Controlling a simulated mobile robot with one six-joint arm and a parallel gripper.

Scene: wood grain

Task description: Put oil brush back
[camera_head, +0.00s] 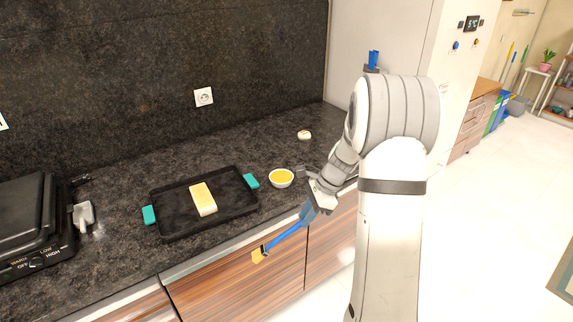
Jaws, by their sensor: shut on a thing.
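My gripper (311,208) is shut on the oil brush (286,238) near the upper end of its blue handle. The brush slants down to the left, with its yellow bristle head (259,255) lowest. It appears in front of the counter's front edge and the wooden drawer fronts. A white bowl of yellow oil (281,177) stands on the counter, up and left of my gripper. A black tray (169,204) with teal handles lies left of the bowl and holds a pale yellow block (203,198). Part of the counter behind my arm is hidden.
A black grill appliance (30,225) stands at the far left of the dark counter (235,150). A small white round item (304,134) lies towards the back. A small blue object (373,59) shows above my arm; its support is mostly hidden. The back middle counter is clear.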

